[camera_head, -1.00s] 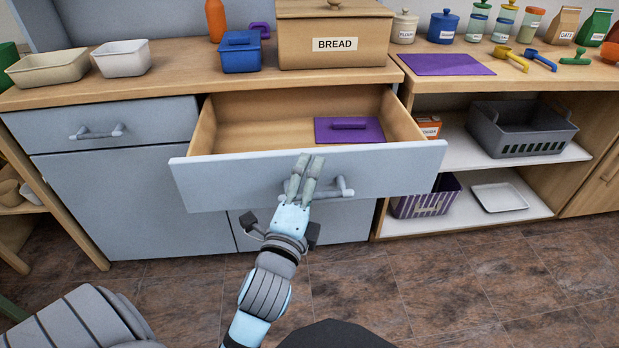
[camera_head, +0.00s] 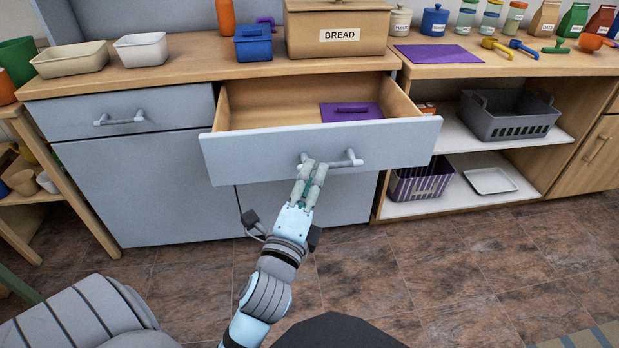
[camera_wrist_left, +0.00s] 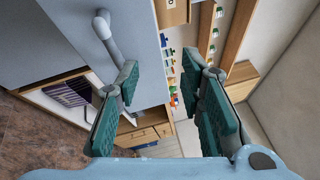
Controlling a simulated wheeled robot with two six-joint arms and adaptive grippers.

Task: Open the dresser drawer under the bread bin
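The drawer (camera_head: 320,150) under the bread bin (camera_head: 338,30) stands pulled out, with its light blue-grey front and wooden inside showing. A purple lidded item (camera_head: 350,112) lies in it. The drawer's grey bar handle (camera_head: 340,160) is on the front. My left gripper (camera_head: 312,168) is in front of the handle's left part, its fingertips overlapping it in the head view. In the left wrist view the green-padded fingers (camera_wrist_left: 165,110) are wide apart with nothing between them. The handle (camera_wrist_left: 108,38) shows beyond the left-hand finger, partly hidden by it. My right gripper is out of view.
A closed drawer with a handle (camera_head: 120,118) is to the left. Open shelves (camera_head: 470,140) with a grey basket (camera_head: 508,115) and a striped basket (camera_head: 420,180) stand to the right. The brown floor (camera_head: 430,270) in front is clear.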

